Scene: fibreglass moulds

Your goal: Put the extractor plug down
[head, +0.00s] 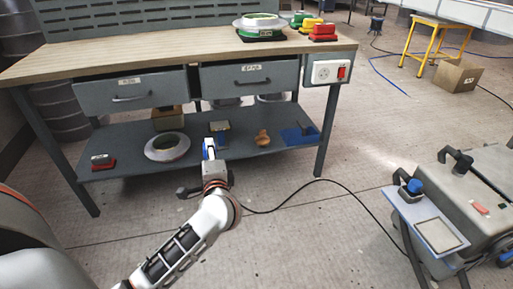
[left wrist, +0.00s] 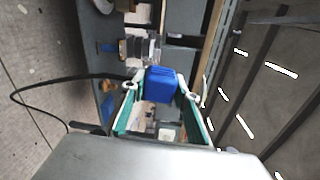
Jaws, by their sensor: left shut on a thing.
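The extractor plug is a blue block (left wrist: 160,85) between the fingertips of my left gripper (left wrist: 160,92) in the left wrist view. The left gripper (head: 210,153) is shut on it. A black cable (head: 318,181) lies in a curve on the floor from near my left wrist toward the grey machine (head: 470,195) at the right. My right gripper is not in view.
The lower shelf holds a red block (head: 103,163), a pale ring (head: 167,147), a tan piece (head: 262,138) and a blue tray (head: 302,136). A socket box with a red switch (head: 329,72) hangs at the bench's right end. The floor between bench and machine is mostly clear.

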